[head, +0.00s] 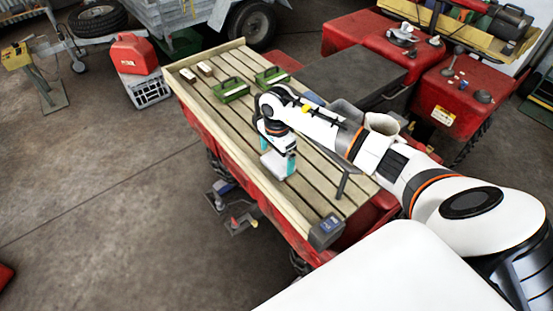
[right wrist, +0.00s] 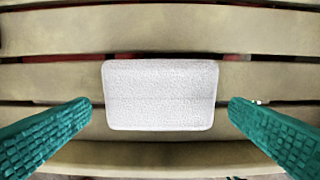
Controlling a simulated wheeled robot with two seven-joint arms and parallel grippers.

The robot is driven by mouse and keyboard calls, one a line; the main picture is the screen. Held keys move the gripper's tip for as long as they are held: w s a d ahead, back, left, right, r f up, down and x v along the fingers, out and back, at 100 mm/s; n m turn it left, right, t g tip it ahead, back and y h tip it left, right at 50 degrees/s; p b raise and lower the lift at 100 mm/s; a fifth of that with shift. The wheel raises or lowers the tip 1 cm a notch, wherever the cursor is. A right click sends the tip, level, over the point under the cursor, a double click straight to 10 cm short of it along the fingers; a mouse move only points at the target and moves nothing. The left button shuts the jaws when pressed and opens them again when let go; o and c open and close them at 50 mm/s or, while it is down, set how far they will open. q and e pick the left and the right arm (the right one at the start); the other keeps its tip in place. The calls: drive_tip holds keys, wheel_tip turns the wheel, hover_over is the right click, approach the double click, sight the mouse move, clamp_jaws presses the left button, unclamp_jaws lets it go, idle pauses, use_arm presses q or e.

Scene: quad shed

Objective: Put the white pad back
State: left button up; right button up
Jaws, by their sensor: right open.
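The white pad (right wrist: 160,95) is a rounded rectangle with a rough surface, lying flat on the wooden slats in the right wrist view. My right gripper (right wrist: 160,110) is open, with one teal ridged finger on each side of the pad and a gap on both sides. Two green holders (head: 232,90) (head: 270,77) stand farther back on the bed. My left gripper is not in view.
Two small brown-and-white blocks (head: 196,71) lie at the bed's far left. A dark grey box (head: 326,231) sits at the near corner. A pale container (head: 382,124) stands behind my right arm. Slats between the gripper and the green holders look clear.

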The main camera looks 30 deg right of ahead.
sight(277, 162)
wheel_tip(277, 162, up, 10)
drive_tip(key=b, duration=0.3)
idle(0.5)
